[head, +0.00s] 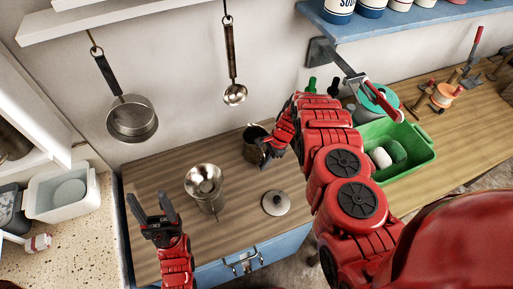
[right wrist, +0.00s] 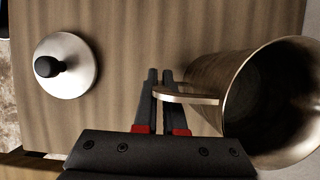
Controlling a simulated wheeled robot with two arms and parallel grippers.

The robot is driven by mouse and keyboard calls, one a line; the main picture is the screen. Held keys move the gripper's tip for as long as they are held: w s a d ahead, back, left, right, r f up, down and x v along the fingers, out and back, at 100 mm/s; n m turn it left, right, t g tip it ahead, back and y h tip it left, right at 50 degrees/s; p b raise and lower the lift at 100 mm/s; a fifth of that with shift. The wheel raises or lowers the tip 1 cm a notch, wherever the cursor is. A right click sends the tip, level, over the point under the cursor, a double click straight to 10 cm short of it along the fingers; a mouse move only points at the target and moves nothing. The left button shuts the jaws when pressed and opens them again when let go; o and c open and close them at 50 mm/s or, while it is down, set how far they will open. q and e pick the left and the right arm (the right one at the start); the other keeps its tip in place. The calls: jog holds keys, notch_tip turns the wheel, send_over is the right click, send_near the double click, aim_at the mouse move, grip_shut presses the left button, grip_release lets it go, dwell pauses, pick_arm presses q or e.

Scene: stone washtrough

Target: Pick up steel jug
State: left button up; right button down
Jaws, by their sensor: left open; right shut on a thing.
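The steel jug (head: 252,150) is at the back of the wooden counter, partly hidden by my right gripper (head: 267,150). In the right wrist view, the jug (right wrist: 240,95) fills the right side with its open mouth showing. My right gripper (right wrist: 159,85) is shut on the jug's handle (right wrist: 190,98). I cannot tell whether the jug's base touches the counter. My left gripper (head: 153,208) is open and empty at the counter's front left.
A steel pot with a funnel-like top (head: 204,182) stands between my grippers. A round lid with a black knob (head: 276,203) lies on the counter (head: 150,180); the lid also shows in the right wrist view (right wrist: 75,82). A green bin (head: 420,160) is at right.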

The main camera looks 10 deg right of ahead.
aim_at(264, 154)
jog(key=shift+r, duration=0.15)
jog(key=shift+w+r, duration=0.1)
jog(key=shift+r, duration=0.15)
notch_tip(264, 154, up, 8)
jog(key=b, duration=0.2)
jog(key=shift+a+f+b, duration=0.1)
jog(key=shift+f+b, duration=0.15)
jog(key=shift+b, duration=0.15)
jog(key=shift+r, duration=0.75)
jog(key=d+n+g+h+b, duration=0.1)
jog(key=n+b, duration=0.1)
jog(key=n, duration=0.2)
jog(key=d+n+g+h+b, duration=0.1)
jog(key=d+n, duration=0.1)
jog(key=n, duration=0.3)
jog(key=w+d+f+n+g+h+b, duration=0.1)
jog(key=n+b, duration=0.1)
jog(key=n, duration=0.2)
jog(key=shift+d+g+h+b, duration=0.25)
jog(key=shift+g+h+b, duration=0.05)
jog(key=shift+b, duration=0.05)
jog(key=shift+f+n, duration=0.1)
jog(key=shift+n, duration=0.2)
